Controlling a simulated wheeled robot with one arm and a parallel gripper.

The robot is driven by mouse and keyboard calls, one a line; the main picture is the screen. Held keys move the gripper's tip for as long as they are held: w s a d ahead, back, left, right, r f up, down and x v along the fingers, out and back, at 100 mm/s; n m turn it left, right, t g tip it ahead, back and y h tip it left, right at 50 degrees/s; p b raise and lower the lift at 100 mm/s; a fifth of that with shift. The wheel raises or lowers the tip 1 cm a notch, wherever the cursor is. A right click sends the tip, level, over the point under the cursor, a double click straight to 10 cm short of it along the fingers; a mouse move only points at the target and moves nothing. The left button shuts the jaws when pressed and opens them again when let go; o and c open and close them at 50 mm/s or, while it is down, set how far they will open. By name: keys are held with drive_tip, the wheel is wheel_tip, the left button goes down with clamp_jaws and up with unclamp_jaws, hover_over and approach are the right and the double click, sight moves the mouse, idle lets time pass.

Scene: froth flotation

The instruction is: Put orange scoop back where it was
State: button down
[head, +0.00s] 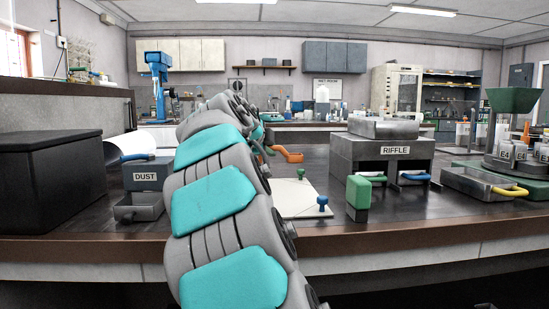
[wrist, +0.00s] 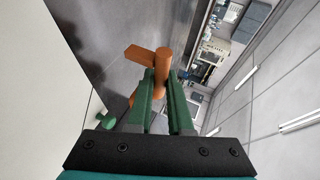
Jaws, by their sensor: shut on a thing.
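The orange scoop (head: 289,154) shows in the head view just right of my arm, above the dark bench near the back edge of a white board. In the wrist view the orange scoop (wrist: 140,55) lies across the ends of the green fingers. My gripper (wrist: 163,80) is shut on it. In the head view my own arm hides most of my gripper. I cannot tell from these views whether the scoop touches the bench.
The white board (head: 290,199) carries a green knob (head: 301,173) and a blue knob (head: 322,203). The RIFFLE box (head: 375,160) and a green block (head: 358,195) stand to the right. The DUST box (head: 147,176) and a black box (head: 50,180) stand left.

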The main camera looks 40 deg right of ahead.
drive_tip(key=w+d, duration=0.2)
drive_tip(key=d, duration=0.1)
drive_tip(key=shift+w+f, duration=0.1)
drive_tip(key=shift+f, duration=0.05)
drive_tip(key=shift+f+p, duration=0.4)
drive_tip(key=shift+f, duration=1.4)
drive_tip(key=shift+d+f, duration=0.1)
drive_tip(key=shift+f, duration=0.05)
drive_tip(key=c, duration=0.8)
unclamp_jaws()
drive_tip(key=shift+c, duration=0.2)
drive_tip(key=shift+r, duration=0.25)
drive_tip(key=b+v, duration=0.1)
drive_tip(key=v, duration=1.1)
drive_tip(key=shift+b, duration=0.35)
drive_tip(key=shift+f, duration=0.1)
